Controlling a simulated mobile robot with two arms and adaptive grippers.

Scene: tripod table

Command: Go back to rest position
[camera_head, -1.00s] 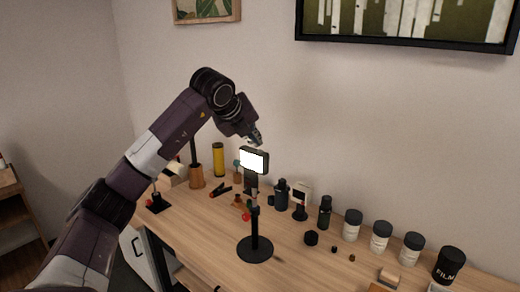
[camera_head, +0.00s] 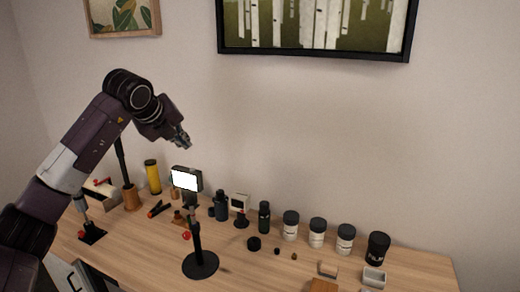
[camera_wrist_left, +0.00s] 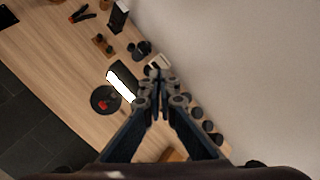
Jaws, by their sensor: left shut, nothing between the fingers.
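My left gripper (camera_head: 185,143) is shut and empty. It hangs in the air above the back of the table, just above and behind a small lit white panel (camera_head: 186,180) on a black stand. In the left wrist view its closed fingertips (camera_wrist_left: 158,76) show in the middle, with the white panel (camera_wrist_left: 121,86) just left of them. The stand's round black base (camera_head: 201,265) rests on the wooden table (camera_head: 140,250). The gripper looks apart from the panel. My right gripper is in neither view.
Along the table's back stand a yellow cylinder (camera_head: 152,177), dark bottles (camera_head: 221,205) and several black-lidded jars (camera_head: 317,232). A black FILM canister (camera_head: 378,246) stands at the right. A framed birch picture (camera_head: 315,22) hangs on the wall. The air above the table's right half is clear.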

